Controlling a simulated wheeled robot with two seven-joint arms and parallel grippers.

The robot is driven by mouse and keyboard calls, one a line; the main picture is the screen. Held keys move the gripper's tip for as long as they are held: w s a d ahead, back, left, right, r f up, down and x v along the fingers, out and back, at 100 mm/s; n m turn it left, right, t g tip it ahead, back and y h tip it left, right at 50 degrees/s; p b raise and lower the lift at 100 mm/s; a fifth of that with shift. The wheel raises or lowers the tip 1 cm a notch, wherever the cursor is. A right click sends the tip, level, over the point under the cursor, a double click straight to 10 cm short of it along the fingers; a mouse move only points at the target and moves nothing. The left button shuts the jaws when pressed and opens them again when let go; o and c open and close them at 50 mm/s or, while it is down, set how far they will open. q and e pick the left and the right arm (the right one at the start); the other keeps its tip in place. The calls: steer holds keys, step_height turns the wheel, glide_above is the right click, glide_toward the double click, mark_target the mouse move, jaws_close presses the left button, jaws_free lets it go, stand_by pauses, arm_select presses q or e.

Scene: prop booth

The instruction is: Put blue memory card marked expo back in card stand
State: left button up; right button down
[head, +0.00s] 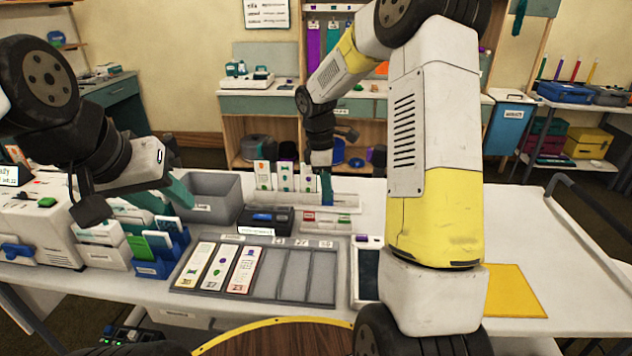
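A small blue item (262,217), perhaps the blue memory card, lies on a black device (284,221) at the middle of the table; its marking is too small to read. A low white holder (345,222) with small red and green pieces stands just right of it and may be the card stand. My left gripper (132,203) hangs over the left side, above white and blue card boxes, away from the blue item. I see nothing clearly held in it.
A grey tray (262,284) with three picture strips and empty slots lies in front. A grey bin (215,187) stands behind left, and a blue box (163,266) at left. A yellow sheet (513,293) lies right. My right arm hides part of the table.

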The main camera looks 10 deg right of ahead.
mark_target(326, 204)
steer(key=shift+f, duration=2.15)
steer(key=shift+f, duration=0.35)
steer(key=shift+f, duration=1.15)
steer(key=c, duration=1.5)
jaws_free()
steer(key=shift+c, duration=0.2)
